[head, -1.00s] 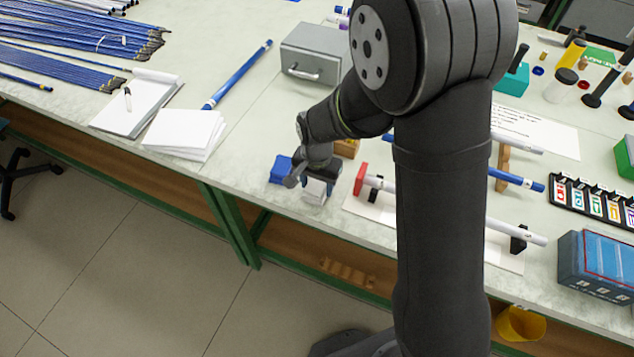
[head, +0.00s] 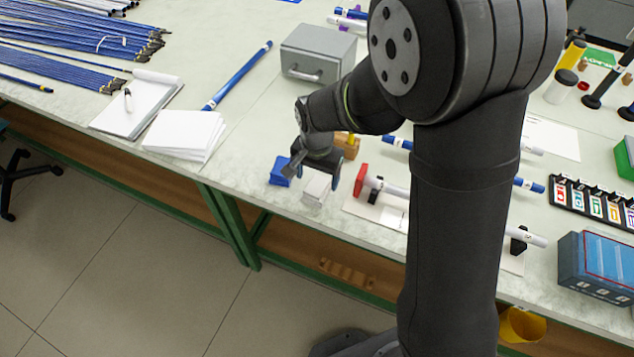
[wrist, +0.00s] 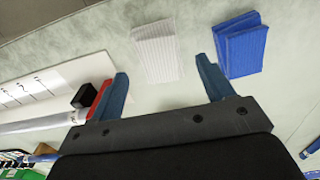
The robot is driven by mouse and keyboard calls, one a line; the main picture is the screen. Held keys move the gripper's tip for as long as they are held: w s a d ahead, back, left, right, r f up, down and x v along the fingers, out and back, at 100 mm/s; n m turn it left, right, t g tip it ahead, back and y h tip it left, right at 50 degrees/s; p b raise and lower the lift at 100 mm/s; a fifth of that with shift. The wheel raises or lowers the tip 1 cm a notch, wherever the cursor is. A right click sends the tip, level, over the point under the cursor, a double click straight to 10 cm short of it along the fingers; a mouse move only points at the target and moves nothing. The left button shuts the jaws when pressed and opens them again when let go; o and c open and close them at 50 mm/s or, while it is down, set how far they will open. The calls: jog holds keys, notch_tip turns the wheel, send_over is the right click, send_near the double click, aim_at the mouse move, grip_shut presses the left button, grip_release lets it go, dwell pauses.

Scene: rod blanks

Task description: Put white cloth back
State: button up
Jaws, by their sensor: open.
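The white cloth (head: 317,189) lies as a small folded block on the table near its front edge. In the wrist view the white cloth (wrist: 155,52) is just beyond and between my open fingertips, apart from both. My gripper (head: 312,178) is over the table just behind and above the cloth, and its jaws (wrist: 163,80) are open and empty. The blue cloth (head: 282,170) lies just left of the white one in the head view; in the wrist view the blue cloth (wrist: 241,46) is to the right, near one finger.
A red-ended stand with a white rod (head: 361,180) is close to the right of the cloths. A wooden block (head: 347,146) is behind my gripper. A grey box (head: 317,52) stands farther back. Clear tabletop (head: 235,170) lies to the left.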

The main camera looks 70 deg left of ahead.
aim_at(317, 186)
notch_tip(317, 186, up, 8)
dwell(0.5)
notch_tip(317, 186, down, 12)
jog(key=shift+f, duration=0.2)
jog(key=shift+r, duration=1.6)
